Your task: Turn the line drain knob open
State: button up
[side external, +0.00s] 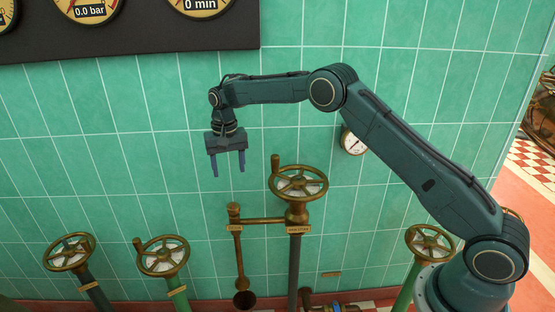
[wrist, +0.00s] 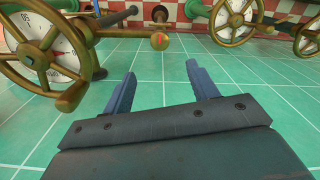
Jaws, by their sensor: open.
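My gripper (side external: 229,172) points downward near the tiled wall, with its two blue fingers apart and nothing between them. In the wrist view my gripper (wrist: 160,75) also shows open and empty. A small brass knob (side external: 234,211), which looks like the line drain knob, stands below the fingertips, at the left end of a short horizontal pipe, with a small unreadable tag under it. In the wrist view this knob (wrist: 160,41) lies beyond the gap between the fingertips and shows a red and green top. The fingers do not touch it.
A large brass handwheel (side external: 298,183) stands right of the knob, with a wall gauge (side external: 353,140) beyond it. Two handwheels (side external: 69,252) (side external: 163,256) stand lower left, another (side external: 430,243) lower right. A drain funnel (side external: 244,299) sits below the knob. A dark gauge panel (side external: 130,42) hangs upper left.

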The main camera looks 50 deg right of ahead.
aim_at(233, 205)
jog(key=shift+f, duration=0.1)
notch_tip(233, 205, down, 14)
jog(key=shift+r, duration=0.25)
dwell(0.5)
jog(key=c, duration=1)
